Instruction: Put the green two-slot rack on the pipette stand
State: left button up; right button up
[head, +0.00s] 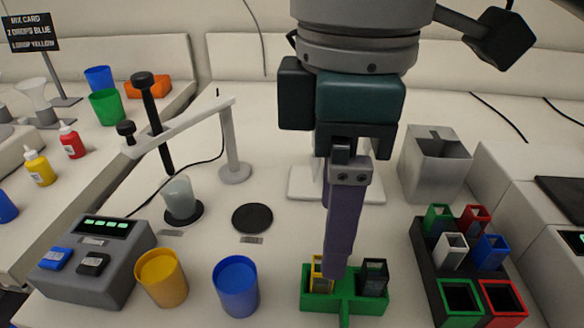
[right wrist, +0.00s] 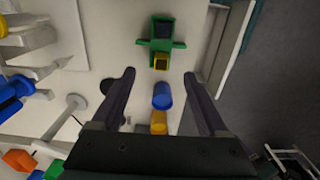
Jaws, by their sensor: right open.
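The green two-slot rack (head: 345,305) stands at the front of the table in the head view, with a yellow square holder (head: 320,278) and a black one (head: 374,278) in its slots. Its handle points toward the front edge. My right gripper (head: 336,272) is open and empty, fingers down, overlapping the rack in the picture. In the right wrist view the rack (right wrist: 160,45) lies beyond the gap between the fingertips (right wrist: 159,75), not between the fingers. A white stand base (head: 303,184) shows behind my gripper, mostly hidden; I cannot tell if it is the pipette stand. My left gripper is not in view.
A blue cup (head: 236,286) and a yellow cup (head: 161,277) stand left of the rack. A dark rack (head: 430,270) with coloured square holders is at the right, a grey bin (head: 432,165) behind it. A grey device (head: 92,260) stands at the left.

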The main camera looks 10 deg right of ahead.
jog(key=s+a+f+m+t+y, duration=0.1)
jog(key=s+a+f+m+y, duration=0.3)
jog(key=s+a, duration=0.1)
jog(key=s+d+f+m+t+h, duration=0.1)
jog(key=s+d+f+m+h, duration=0.1)
jog(key=s+d+m, duration=0.2)
jog(key=s+d+f+m+t+h, duration=0.1)
jog(key=s+d+m, duration=0.3)
jog(key=d, duration=0.7)
jog(key=shift+s+d+f+m+t+h, duration=0.3)
jog(key=shift+s+f+m+h, duration=0.15)
jog(key=shift+f, duration=0.3)
jog(key=shift+f, duration=0.1)
